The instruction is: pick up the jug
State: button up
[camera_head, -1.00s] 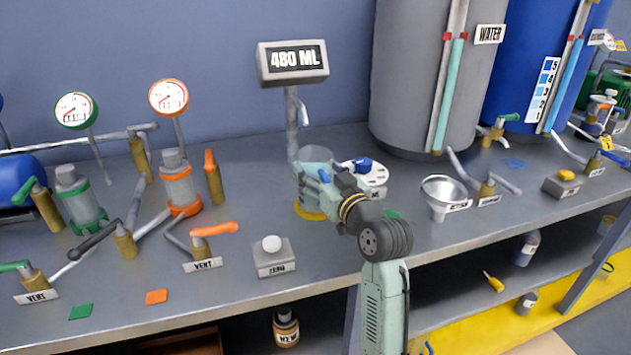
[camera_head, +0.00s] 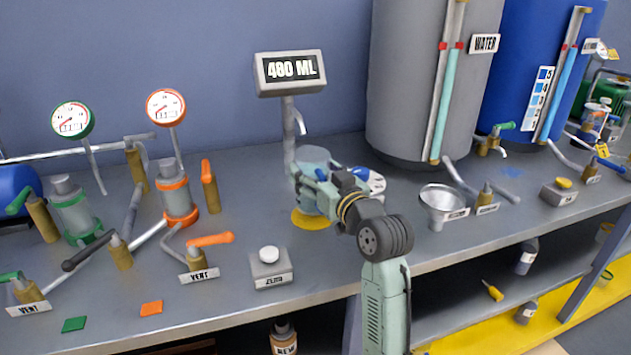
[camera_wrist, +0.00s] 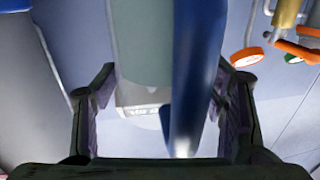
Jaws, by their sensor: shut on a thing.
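The jug (camera_head: 318,158) is clear grey-green with a blue handle. It stands upright under the spout of the display post, and its base appears a little above the yellow disc (camera_head: 310,220). My gripper (camera_head: 328,186) is at the jug's near right side and shut on it, hiding part of its body. In the wrist view the jug's pale body (camera_wrist: 143,45) and blue handle (camera_wrist: 197,75) fill the space between the two fingers of my gripper (camera_wrist: 162,100). The exact contact points are hard to see.
A display (camera_head: 290,72) on a post with a spout stands behind the jug. A funnel (camera_head: 442,203) stands to the right, a button box (camera_head: 270,266) front left. The bench between is clear.

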jog(key=shift+r, duration=0.75)
jog(key=s+d+r+b, duration=0.1)
jog(key=s+b, duration=0.4)
jog(key=s, duration=1.1)
jog(key=shift+d, duration=0.45)
jog(key=shift+r, duration=0.15)
